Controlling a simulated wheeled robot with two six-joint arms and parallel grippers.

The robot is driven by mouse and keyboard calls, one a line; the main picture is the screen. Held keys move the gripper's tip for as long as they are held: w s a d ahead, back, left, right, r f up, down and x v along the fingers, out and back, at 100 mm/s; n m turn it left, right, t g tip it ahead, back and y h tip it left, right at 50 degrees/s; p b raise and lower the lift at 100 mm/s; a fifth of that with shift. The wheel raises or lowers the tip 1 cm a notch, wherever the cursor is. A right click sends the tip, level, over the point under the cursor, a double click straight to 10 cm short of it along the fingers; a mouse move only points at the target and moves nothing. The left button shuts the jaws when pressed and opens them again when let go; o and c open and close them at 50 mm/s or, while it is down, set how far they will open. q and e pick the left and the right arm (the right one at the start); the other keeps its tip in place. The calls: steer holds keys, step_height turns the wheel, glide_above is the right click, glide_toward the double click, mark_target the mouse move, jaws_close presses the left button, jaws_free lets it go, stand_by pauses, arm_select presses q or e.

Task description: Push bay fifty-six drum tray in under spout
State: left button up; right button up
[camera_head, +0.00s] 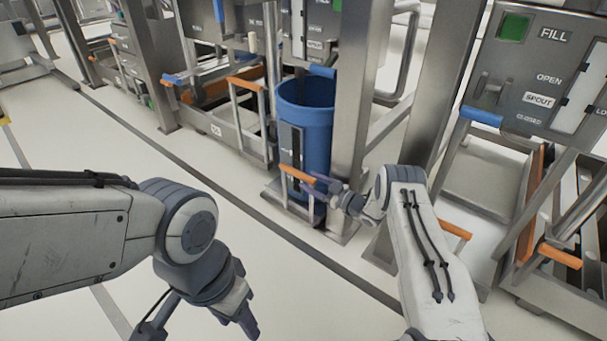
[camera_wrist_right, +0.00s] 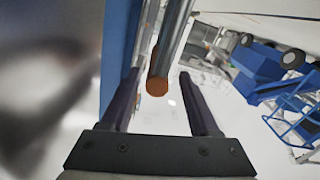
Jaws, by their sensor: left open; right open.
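A blue drum (camera_head: 305,125) stands upright on a low metal tray (camera_head: 273,190) in the bay at centre, with a grey upright frame on its front. An orange handle bar (camera_head: 298,173) crosses that frame low on the drum. My right gripper (camera_head: 322,187) is open beside the handle's right end. In the right wrist view the bar's round orange end (camera_wrist_right: 157,87) shows between the spread fingers (camera_wrist_right: 160,105), which are not closed on it. I cannot tell whether they touch. My left gripper (camera_head: 246,318) is open, low over the floor, away from the tray. The bay's number is not readable.
A steel post (camera_head: 355,110) stands right of the drum. A panel marked FILL, OPEN and SPOUT (camera_head: 535,75) is at the right, above another orange-handled frame (camera_head: 560,255). An orange-handled frame (camera_head: 247,84) stands left of the drum. The floor (camera_head: 190,190) in front is clear.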

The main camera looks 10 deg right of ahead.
steer(key=p+v, duration=0.2)
steer(key=v, duration=0.3)
steer(key=shift+r, duration=0.15)
steer(key=shift+s+d, duration=0.35)
steer(key=shift+s, duration=0.15)
